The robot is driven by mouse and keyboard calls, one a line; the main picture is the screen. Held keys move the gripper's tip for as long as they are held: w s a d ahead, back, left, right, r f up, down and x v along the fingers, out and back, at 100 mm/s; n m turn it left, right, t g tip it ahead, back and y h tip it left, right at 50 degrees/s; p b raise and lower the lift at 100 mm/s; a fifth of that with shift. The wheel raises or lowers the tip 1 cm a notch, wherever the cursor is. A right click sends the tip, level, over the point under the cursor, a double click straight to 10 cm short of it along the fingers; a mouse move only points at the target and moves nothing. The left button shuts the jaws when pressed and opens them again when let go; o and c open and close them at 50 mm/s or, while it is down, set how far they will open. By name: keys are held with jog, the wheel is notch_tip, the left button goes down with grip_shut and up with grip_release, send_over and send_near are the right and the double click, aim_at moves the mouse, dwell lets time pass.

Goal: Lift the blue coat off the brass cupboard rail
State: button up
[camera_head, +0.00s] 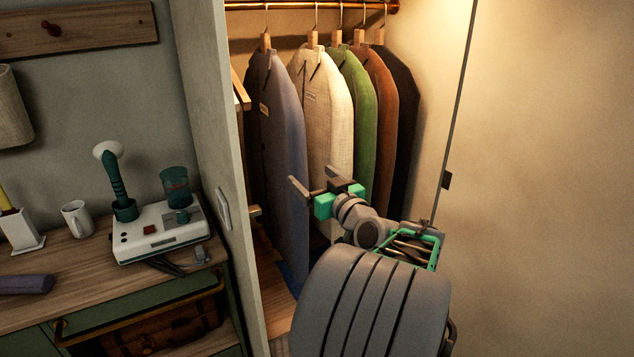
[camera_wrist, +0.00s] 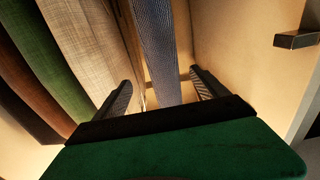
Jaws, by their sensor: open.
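The blue coat (camera_head: 277,140) hangs at the left end of the row in the open cupboard, upright on a wooden hanger. The brass rail (camera_head: 290,6) crosses the top of the head view. My gripper (camera_head: 310,178) is open and empty, in front of the coats at about the blue coat's lower half. In the wrist view the blue coat (camera_wrist: 158,45) shows as a narrow strip beyond and between the two spread fingers (camera_wrist: 162,85). I cannot tell how far it lies from the fingertips. The rail is outside the wrist view.
A cream coat (camera_head: 322,105) hangs just right of the blue one, then green (camera_head: 357,110), brown (camera_head: 382,120) and dark (camera_head: 401,130) coats. The cupboard's side panel (camera_head: 215,130) stands close on the left. A bench (camera_head: 50,290) with a white appliance (camera_head: 160,232) and mug (camera_head: 77,218) is further left.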

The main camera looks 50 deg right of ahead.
aim_at(303, 169)
jog(key=p+x, duration=0.1)
jog(key=x, duration=0.5)
jog(key=shift+w, duration=0.35)
grip_shut()
dwell(0.5)
